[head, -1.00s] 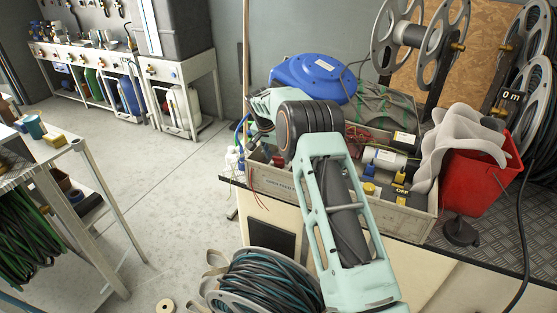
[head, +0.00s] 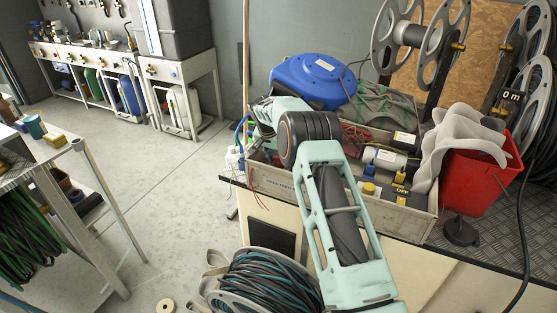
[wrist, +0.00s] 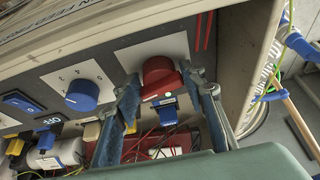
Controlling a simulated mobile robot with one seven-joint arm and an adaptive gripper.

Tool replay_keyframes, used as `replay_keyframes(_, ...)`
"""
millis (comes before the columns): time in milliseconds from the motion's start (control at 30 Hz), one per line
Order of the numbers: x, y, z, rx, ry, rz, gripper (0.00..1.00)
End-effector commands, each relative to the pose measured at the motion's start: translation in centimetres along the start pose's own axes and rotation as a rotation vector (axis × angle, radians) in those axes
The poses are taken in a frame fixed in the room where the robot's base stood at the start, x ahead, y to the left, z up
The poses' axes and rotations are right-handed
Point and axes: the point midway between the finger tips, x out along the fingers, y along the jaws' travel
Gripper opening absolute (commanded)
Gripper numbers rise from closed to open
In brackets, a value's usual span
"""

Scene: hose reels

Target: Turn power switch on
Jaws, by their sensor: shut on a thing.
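In the wrist view a red knob (wrist: 158,76) sits on a white square plate on the wooden crate's panel. My gripper (wrist: 165,82) has one finger on each side of the red knob and is shut on it. A blue round knob (wrist: 82,95) on a marked white plate and a blue rocker switch (wrist: 22,102) are to the left. A black OFF label (wrist: 48,121) is below them; it also shows in the head view (head: 402,190). In the head view my arm hides my fingers and the red knob.
The crate (head: 410,213) stands on the bench and holds wires and fittings. A blue hose reel (head: 312,80) is behind it, a red bucket (head: 478,180) with grey cloth to its right. A coiled hose reel (head: 265,282) is at the front. Open floor is at left.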

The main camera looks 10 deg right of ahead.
Motion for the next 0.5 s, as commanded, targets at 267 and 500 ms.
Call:
replay_keyframes(267,0.21,-0.19,-0.06,0.151,0.003,0.064,0.14)
replay_keyframes(500,0.01,-0.23,-0.07,0.236,0.001,0.097,0.14)
